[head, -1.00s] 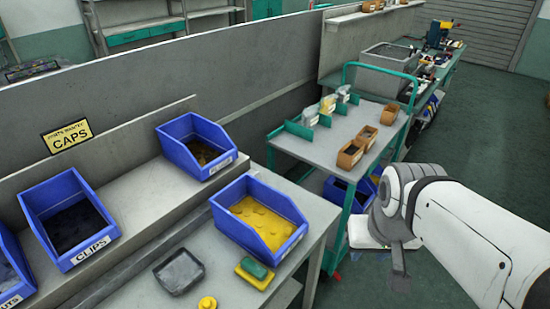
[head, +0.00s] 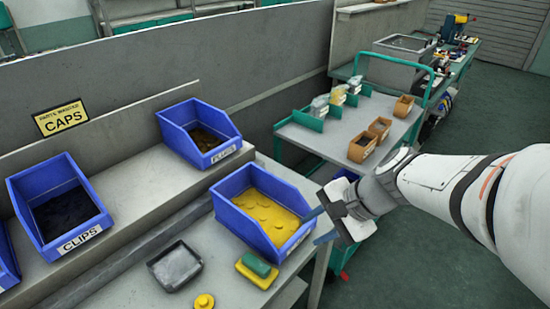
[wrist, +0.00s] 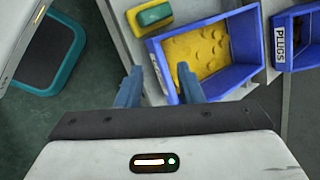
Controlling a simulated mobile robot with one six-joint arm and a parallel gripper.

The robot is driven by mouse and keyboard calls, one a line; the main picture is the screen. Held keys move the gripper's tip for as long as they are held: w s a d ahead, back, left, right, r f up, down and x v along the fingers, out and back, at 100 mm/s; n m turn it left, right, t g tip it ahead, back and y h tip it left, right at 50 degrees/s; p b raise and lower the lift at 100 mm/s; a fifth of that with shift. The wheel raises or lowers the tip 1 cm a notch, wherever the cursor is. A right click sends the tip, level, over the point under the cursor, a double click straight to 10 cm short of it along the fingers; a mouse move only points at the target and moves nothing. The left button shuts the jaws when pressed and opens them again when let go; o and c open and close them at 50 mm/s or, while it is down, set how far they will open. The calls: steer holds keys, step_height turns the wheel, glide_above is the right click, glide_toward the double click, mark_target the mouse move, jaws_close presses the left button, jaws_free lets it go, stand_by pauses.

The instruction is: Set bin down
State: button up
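A blue open bin (head: 240,222) with yellow caps (head: 265,212) rests on the grey workbench, in front of the raised shelf. My gripper (head: 318,226) is beside the bin's right end, close to its rim. In the wrist view my gripper's (wrist: 159,84) two blue-grey fingers stand apart, one on each side of the line of the bin's (wrist: 222,82) near wall. Whether they touch the wall cannot be told. The yellow caps (wrist: 195,50) show inside the bin. A yellow "CAPS" sign (head: 61,118) stands behind the shelf.
Blue bins marked PLUGS (head: 192,125) and CLIPS (head: 55,215) stand on the raised shelf (head: 130,175). A dark tray (head: 175,267), a green-and-yellow block (head: 257,270) and a yellow cap (head: 204,301) lie on the bench. A trolley (head: 330,143) with small orange bins stands behind.

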mark_target(288, 184)
steer(key=w+f+m+t+y+b, duration=0.1)
steer(key=w+m, duration=0.2)
steer(key=w+a+f+m+t+y+b, duration=0.1)
steer(key=w+m+b, duration=0.1)
steer(key=w+m, duration=0.1)
steer(key=w+a+f+m+t+y+b, duration=0.1)
steer(key=w+f+m+y, duration=0.1)
steer(key=w+m, duration=0.1)
steer(key=shift+a, duration=0.15)
steer(key=w+m+t, duration=0.1)
steer(key=w+m, duration=0.1)
steer(key=w+d+m+t+b, duration=0.1)
steer(key=w+m, duration=0.1)
steer(key=w+d+f+m+t+b, duration=0.1)
steer(key=w+m, duration=0.1)
steer(key=shift+w+m+t+y, duration=0.3)
steer(key=shift+w+y, duration=0.1)
steer(key=b+x, duration=0.1)
steer(key=x, duration=0.6)
steer(key=shift+w+a, duration=0.15)
steer(key=shift+a, duration=0.2)
jaws_close()
